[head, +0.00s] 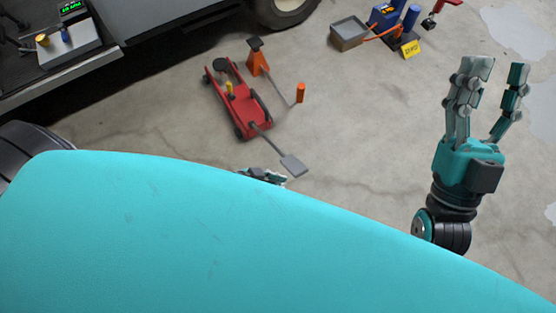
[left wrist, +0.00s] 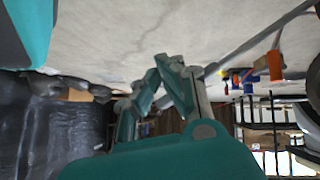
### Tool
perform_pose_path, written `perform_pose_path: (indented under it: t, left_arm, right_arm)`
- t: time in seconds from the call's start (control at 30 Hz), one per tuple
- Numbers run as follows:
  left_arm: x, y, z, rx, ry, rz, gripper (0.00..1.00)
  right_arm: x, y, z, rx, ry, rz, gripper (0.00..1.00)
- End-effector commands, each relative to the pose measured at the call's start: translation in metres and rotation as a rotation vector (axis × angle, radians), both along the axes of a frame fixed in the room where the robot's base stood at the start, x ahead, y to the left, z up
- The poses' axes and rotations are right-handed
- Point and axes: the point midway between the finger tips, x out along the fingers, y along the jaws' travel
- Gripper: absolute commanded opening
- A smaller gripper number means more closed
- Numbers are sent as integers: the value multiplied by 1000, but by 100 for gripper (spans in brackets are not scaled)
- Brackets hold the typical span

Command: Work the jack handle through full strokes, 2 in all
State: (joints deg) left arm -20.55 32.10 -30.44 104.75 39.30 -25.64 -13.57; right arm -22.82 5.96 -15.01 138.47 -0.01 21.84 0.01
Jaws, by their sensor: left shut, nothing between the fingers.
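The red floor jack (head: 243,110) stands on the concrete in the head view. My left gripper (head: 265,176) shows only as a small piece just below and left of that plate, the rest hidden by my teal body. In the left wrist view my left gripper (left wrist: 170,66) is shut and empty; a grey bar (left wrist: 255,42) runs close to its fingertips, and I cannot tell whether they touch. My right gripper (head: 500,68) is open and empty at the right.
An orange jack stand (head: 257,58) is behind the jack, and an orange cylinder (head: 300,92) is right of it. A grey tray (head: 349,34) and a yellow sign (head: 410,48) are farther back. A vehicle wheel (head: 283,10) is at the top.

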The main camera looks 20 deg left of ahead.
Motion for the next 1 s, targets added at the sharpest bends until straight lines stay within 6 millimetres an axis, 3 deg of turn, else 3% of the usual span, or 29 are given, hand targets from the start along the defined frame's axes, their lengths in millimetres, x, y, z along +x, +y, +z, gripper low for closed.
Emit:
perform_pose_path:
  t: [0.23,0.37,0.47,0.7,0.83,1.0]
  left_arm:
    - [2,3,2,-2,4,1,0]
    - [10,18,10,-22,33,1,0]
    - [20,37,25,-58,75,5,0]
    - [44,76,81,-182,182,-3,0]
    - [52,86,108,-236,215,-10,0]
    - [56,90,124,-273,236,-14,0]
  right_arm:
    - [0,0,0,0,-1,0,40]
    - [1,0,0,-2,6,0,40]
    - [3,1,-1,-6,18,-1,40]
    - [8,1,-6,-17,57,-3,40]
    - [11,1,-9,-23,76,-5,40]
    - [12,1,-10,-25,84,-6,40]
